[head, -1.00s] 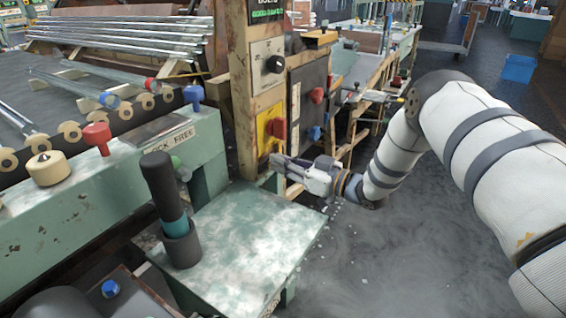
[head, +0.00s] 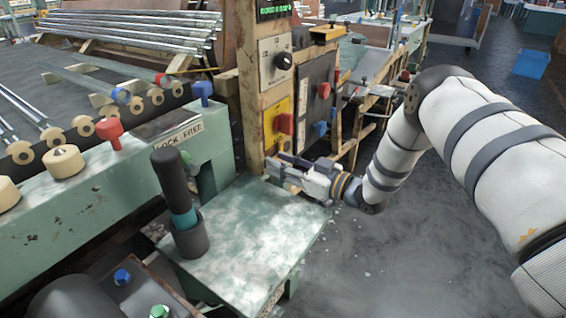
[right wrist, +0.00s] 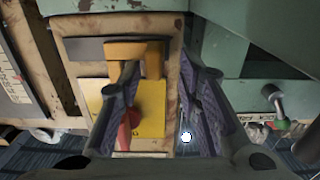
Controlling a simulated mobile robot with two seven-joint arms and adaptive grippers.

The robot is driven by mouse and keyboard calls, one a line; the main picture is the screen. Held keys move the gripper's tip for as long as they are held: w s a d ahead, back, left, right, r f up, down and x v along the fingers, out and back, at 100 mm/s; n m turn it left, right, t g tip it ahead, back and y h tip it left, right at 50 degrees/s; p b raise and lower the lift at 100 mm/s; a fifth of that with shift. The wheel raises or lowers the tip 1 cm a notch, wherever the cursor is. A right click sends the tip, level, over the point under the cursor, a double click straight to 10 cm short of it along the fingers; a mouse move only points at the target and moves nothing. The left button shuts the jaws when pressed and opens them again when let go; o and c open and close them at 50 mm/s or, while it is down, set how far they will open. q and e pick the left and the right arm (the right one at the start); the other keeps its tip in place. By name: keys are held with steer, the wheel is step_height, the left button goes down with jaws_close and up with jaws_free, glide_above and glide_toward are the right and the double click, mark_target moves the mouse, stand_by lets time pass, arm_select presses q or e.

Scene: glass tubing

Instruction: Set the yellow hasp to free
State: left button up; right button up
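In the right wrist view an orange-yellow hasp-like piece (right wrist: 125,50) sits on a worn beige post, above a yellow plate (right wrist: 152,105) with a red handle (right wrist: 130,122). My right gripper (right wrist: 163,78) is open there. Its left finger overlaps the orange-yellow piece, and I cannot tell whether they touch. In the head view the right gripper (head: 271,169) is at the foot of the post, below the yellow plate (head: 275,120) and its red knob (head: 285,124). The orange-yellow piece is not clear there. My left gripper is not in view.
A green metal table (head: 250,235) lies just below the gripper, with a dark upright handle in a socket (head: 188,235) on it. A "LOCK FREE" label (head: 178,140) is on the green bench. A green-knobbed lever (right wrist: 276,102) stands to the right. Open floor lies right.

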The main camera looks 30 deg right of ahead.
steer(key=v, duration=1.2)
